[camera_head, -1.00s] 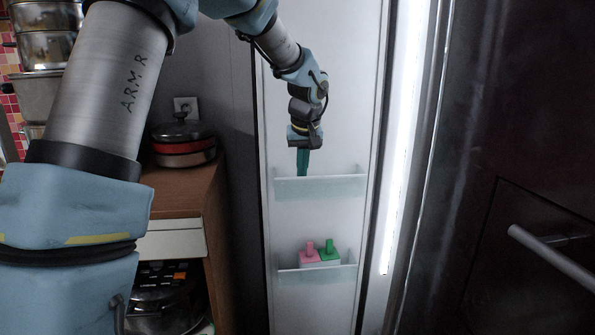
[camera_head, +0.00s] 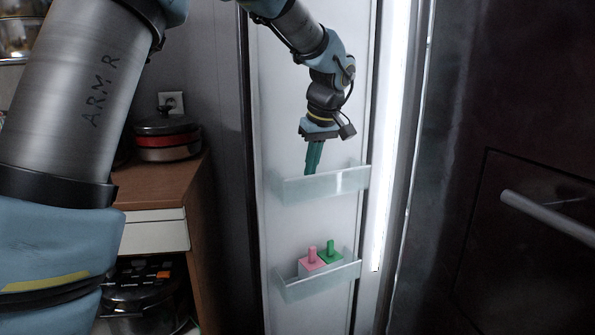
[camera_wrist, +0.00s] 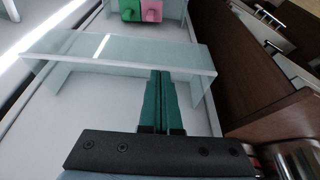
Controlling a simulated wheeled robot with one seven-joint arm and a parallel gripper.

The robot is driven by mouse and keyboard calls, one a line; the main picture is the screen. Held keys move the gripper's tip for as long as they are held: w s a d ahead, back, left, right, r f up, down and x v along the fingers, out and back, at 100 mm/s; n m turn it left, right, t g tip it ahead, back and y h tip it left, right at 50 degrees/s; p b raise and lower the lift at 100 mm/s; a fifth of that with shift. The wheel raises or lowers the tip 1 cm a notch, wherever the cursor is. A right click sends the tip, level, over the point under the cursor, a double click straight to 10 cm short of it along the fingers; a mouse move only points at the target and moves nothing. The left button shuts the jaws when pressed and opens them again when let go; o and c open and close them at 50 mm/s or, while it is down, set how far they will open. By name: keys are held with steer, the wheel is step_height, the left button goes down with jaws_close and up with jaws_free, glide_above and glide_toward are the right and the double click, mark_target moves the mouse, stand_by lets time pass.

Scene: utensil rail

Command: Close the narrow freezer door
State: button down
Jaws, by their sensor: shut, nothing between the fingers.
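The narrow freezer door (camera_head: 283,128) stands open, its white inner face toward the head camera, with an upper door shelf (camera_head: 325,184) and a lower door shelf (camera_head: 318,283). The door's inner face also shows in the wrist view (camera_wrist: 70,105). My gripper (camera_head: 312,172) points down at the upper shelf, its green fingers together and empty. In the wrist view the fingertips (camera_wrist: 161,76) reach behind or beside the translucent shelf front (camera_wrist: 120,50); whether they touch it I cannot tell.
The lower shelf holds a pink item (camera_head: 312,260) and a green item (camera_head: 331,253). A wooden counter (camera_head: 165,182) with a red-banded pot (camera_head: 167,137) stands left of the door. A dark panel with a bar handle (camera_head: 550,219) is at right. A bright light strip (camera_head: 391,140) runs beside the door.

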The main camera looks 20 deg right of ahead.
steer(key=s+d+n+b, duration=0.1)
steer(key=s+d+n, duration=0.1)
steer(key=s+d, duration=0.3)
steer(key=shift+s+d+y, duration=0.2)
steer(key=shift+s+y, duration=0.2)
steer(key=shift+s, duration=0.45)
step_height(320, 180, up, 10)
steer(key=b, duration=0.1)
steer(key=shift+w+f, duration=0.25)
steer(key=shift+w, duration=0.05)
stand_by(0.5)
steer(key=shift+a, duration=0.15)
